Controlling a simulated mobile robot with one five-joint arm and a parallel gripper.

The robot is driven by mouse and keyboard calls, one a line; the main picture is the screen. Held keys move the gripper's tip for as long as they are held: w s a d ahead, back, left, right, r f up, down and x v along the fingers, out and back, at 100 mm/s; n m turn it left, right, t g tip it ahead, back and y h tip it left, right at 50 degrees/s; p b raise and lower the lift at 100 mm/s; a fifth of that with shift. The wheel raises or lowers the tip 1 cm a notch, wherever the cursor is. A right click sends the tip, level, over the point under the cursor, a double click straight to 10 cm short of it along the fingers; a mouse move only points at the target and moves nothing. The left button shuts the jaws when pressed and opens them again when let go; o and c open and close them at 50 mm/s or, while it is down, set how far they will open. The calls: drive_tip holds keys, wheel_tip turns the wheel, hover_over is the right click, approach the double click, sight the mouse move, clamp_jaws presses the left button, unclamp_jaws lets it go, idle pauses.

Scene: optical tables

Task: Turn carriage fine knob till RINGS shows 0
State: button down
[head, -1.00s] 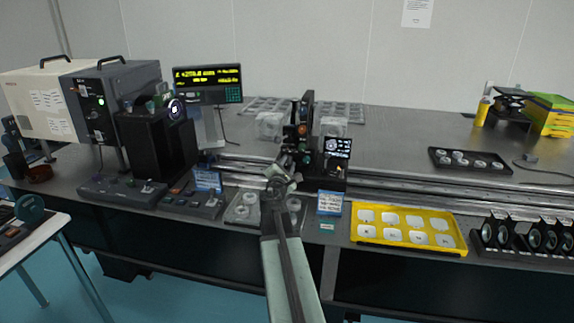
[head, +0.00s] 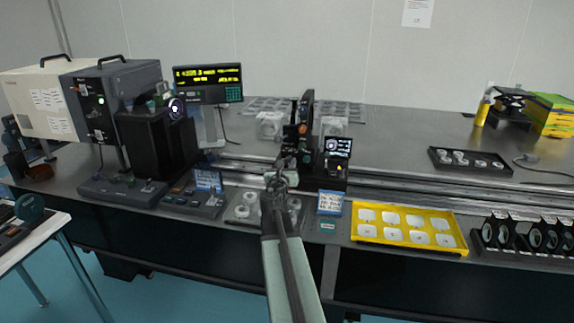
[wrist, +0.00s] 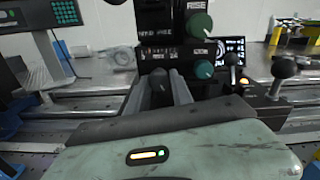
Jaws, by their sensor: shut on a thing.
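A carriage with a dark upright instrument (head: 303,125) stands on the rail at mid-table. In the wrist view its front has a green knob (wrist: 200,25) under the word RISE and a smaller teal knob (wrist: 204,69) below.
A readout (head: 208,82) with yellow digits stands at the back left. Black ball-topped levers (wrist: 284,67) stand right of the carriage. A yellow tray (head: 410,243) with white pieces and a row of round optics (head: 535,238) lie at the front right.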

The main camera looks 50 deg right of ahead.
drive_tip(key=shift+s+d+n, duration=0.15)
drive_tip(key=shift+s+n, duration=0.05)
drive_tip(key=shift+n, duration=0.9)
drive_tip(key=shift+s+d+n, duration=0.15)
drive_tip(key=shift+n, duration=0.95)
drive_tip(key=c, duration=1.1)
unclamp_jaws()
drive_tip(key=shift+s+d, duration=0.1)
